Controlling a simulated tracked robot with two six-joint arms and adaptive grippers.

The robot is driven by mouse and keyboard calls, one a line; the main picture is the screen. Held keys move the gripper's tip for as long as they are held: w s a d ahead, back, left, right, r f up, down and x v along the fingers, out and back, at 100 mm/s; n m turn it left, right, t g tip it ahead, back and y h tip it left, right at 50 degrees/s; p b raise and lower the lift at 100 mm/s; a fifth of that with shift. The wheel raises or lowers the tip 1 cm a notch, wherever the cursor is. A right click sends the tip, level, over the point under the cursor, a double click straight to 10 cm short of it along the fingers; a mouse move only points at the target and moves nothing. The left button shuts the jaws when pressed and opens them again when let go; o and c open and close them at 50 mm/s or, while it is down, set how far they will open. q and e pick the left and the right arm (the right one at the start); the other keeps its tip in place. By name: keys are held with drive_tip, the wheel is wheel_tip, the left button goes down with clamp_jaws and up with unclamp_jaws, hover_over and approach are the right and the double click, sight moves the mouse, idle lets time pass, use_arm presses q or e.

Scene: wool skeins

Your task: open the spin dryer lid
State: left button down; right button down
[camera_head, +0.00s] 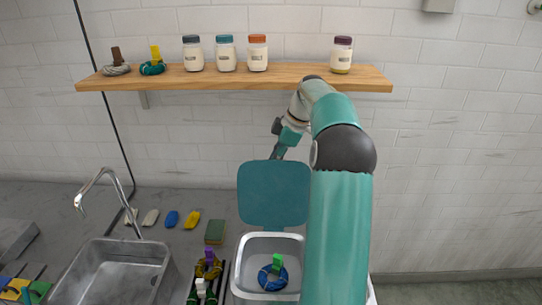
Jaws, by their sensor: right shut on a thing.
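The spin dryer is the pale square tub (241,262) at the lower middle, partly hidden by my right arm. Its teal lid (272,195) stands raised and upright behind the opening. Inside the tub lies a dark blue wool skein (266,279) with a green tag. My right gripper (280,153) is at the lid's top edge, shut on the lid; the exact contact is small and hard to see. My left gripper is not in view.
A wooden shelf (290,84) with several jars and two tagged skeins hangs above my right gripper. A metal sink (115,262) with a tap (108,172) is on the left. Tagged skeins (208,268) stand beside the dryer.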

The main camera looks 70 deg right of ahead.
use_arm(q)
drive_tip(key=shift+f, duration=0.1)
use_arm(e)
drive_tip(key=shift+d+f, duration=0.35)
drive_tip(key=c, duration=1.4)
unclamp_jaws()
drive_tip(key=shift+w+d, duration=0.1)
drive_tip(key=shift+c, duration=0.2)
drive_tip(key=shift+o, duration=1.2)
drive_tip(key=shift+w+d+f, duration=0.2)
drive_tip(key=shift+d+f, duration=0.1)
drive_tip(key=shift+d, duration=0.1)
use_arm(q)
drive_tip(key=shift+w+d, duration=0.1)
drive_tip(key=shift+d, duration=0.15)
use_arm(e)
drive_tip(key=shift+a+r, duration=0.15)
drive_tip(key=shift+r, duration=0.1)
drive_tip(key=v, duration=1.1)
drive_tip(key=shift+s+r, duration=0.15)
drive_tip(key=shift+r, duration=0.25)
